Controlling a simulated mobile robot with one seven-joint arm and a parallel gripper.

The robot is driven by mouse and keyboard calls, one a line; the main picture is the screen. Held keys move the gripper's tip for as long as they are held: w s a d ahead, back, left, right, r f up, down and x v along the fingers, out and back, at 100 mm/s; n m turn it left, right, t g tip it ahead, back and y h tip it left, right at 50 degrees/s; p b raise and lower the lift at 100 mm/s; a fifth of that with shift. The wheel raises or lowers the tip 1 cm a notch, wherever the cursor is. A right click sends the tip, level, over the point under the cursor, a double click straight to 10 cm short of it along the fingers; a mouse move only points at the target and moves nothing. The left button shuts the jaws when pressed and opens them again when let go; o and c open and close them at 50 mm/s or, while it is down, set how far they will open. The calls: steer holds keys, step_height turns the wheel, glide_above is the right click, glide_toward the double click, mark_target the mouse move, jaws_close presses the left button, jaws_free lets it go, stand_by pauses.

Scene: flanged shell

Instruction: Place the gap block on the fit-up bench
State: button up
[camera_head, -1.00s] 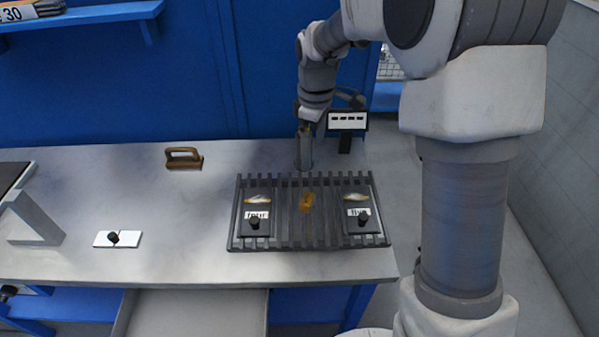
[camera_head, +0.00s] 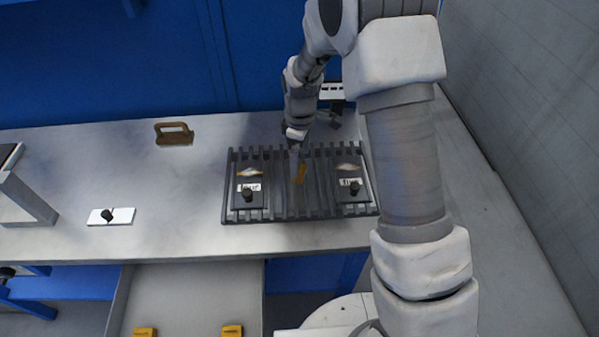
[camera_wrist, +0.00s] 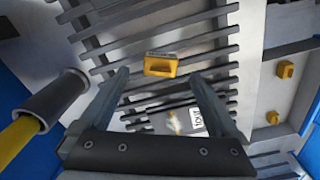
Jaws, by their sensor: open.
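A small yellow-orange block (camera_head: 301,173), which I take for the gap block, rests on the dark slatted bench top (camera_head: 310,212), between two dark plates. In the wrist view the block (camera_wrist: 160,66) shows a label on one edge and appears between my fingers, beyond their tips. My gripper (camera_head: 295,165) points down over the slats near the block; its fingers are spread and empty in the wrist view (camera_wrist: 172,82). I cannot tell how high the tips are above the block.
A brown handled tool (camera_head: 174,135) and a white knobbed plate (camera_head: 110,216) lie leftward. An open drawer (camera_head: 190,290) in front holds yellow blocks (camera_head: 232,331). A dark cylinder (camera_wrist: 52,97) shows at the wrist view's left.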

mark_target(300, 166)
steer(key=shift+a+f, duration=0.1)
steer(key=shift+f, duration=2.25)
jaws_close()
